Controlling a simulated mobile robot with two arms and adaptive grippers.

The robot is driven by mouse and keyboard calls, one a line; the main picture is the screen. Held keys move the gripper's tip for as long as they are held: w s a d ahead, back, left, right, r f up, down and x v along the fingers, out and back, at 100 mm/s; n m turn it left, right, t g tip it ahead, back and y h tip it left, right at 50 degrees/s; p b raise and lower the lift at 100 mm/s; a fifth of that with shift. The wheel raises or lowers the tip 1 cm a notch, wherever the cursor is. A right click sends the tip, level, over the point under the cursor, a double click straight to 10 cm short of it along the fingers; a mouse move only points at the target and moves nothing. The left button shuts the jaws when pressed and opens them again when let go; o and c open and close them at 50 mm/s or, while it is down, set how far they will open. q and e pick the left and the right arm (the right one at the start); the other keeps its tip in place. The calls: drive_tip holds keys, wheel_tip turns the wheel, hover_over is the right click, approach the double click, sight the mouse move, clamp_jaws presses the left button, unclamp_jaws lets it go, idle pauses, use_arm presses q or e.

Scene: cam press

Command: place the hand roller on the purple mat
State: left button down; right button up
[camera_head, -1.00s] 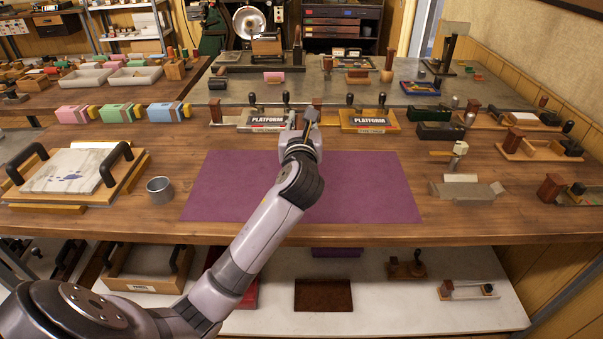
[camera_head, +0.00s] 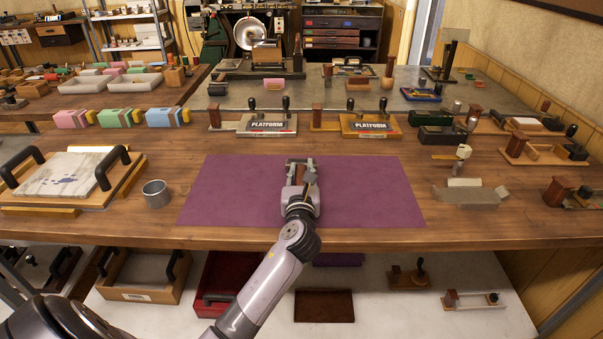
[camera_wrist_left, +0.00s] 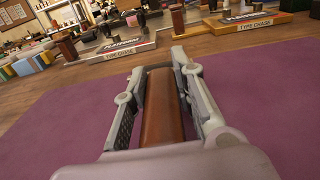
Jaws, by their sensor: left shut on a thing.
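The purple mat (camera_head: 375,190) lies flat on the wooden bench, and it also shows in the left wrist view (camera_wrist_left: 275,95). My left gripper (camera_head: 300,165) is over the middle of the mat, pointing away toward the back. In the left wrist view its two fingers (camera_wrist_left: 160,68) are closed around the hand roller (camera_wrist_left: 162,110), of which a brown, rounded wooden part shows between them. The rest of the roller is hidden by the gripper. I cannot tell whether the roller touches the mat. My right gripper is not in view.
Two platform type chases (camera_head: 268,124) (camera_head: 370,125) stand behind the mat. A metal cup (camera_head: 156,193) and a slab in a handled tray (camera_head: 62,176) are on the left. The mat around my gripper is bare.

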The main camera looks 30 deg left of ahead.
use_arm(q)
drive_tip(key=c, duration=1.3)
unclamp_jaws()
drive_tip(key=v, duration=1.2)
